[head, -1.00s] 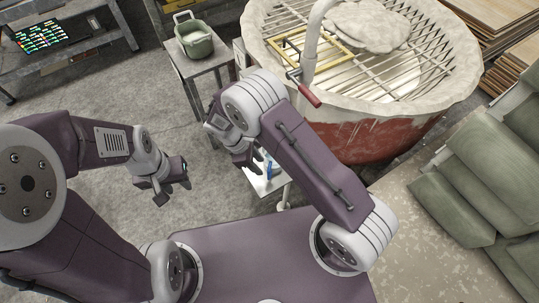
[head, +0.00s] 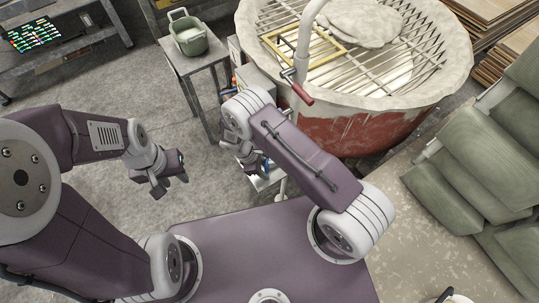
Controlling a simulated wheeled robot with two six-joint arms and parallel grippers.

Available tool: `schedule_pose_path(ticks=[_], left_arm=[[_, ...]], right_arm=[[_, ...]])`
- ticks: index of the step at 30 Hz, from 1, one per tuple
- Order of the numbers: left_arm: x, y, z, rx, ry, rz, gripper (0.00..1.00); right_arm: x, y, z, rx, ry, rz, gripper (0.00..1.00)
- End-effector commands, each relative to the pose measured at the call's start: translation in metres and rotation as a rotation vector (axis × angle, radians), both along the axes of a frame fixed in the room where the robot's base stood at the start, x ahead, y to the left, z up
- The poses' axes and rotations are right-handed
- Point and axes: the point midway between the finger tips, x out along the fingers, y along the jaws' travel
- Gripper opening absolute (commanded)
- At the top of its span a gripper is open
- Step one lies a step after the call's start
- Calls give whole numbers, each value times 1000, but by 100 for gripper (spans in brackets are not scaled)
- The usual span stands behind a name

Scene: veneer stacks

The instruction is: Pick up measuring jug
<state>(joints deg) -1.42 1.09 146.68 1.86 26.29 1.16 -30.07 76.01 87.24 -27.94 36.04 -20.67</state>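I cannot make out a measuring jug for certain. A small blue and white item (head: 268,168) shows beside my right gripper (head: 257,163), above a low pale stand; it is mostly hidden and too small to identify. The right gripper is partly covered by its own arm, so its finger gap and any contact with the item are unclear. My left gripper (head: 171,184) hangs over bare floor at the left, fingers apart and empty.
A green two-handled container (head: 190,36) stands on a small grey table (head: 205,64). A large round tub (head: 352,132) with a grate fills the upper right. Green cushions (head: 487,165) lie at the right. Grey floor (head: 120,205) is clear around my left gripper.

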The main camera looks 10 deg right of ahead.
Motion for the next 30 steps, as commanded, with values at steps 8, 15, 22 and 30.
schedule_pose_path(ticks=[8,15,22,30], left_arm=[[0,0,0,0,0,0,36],[0,0,0,0,0,0,36],[0,0,0,0,0,0,36],[0,0,0,0,0,0,36]], right_arm=[[0,0,0,0,0,0,0],[0,0,0,0,0,0,0],[0,0,1,0,0,0,0],[0,0,1,0,0,0,0]])
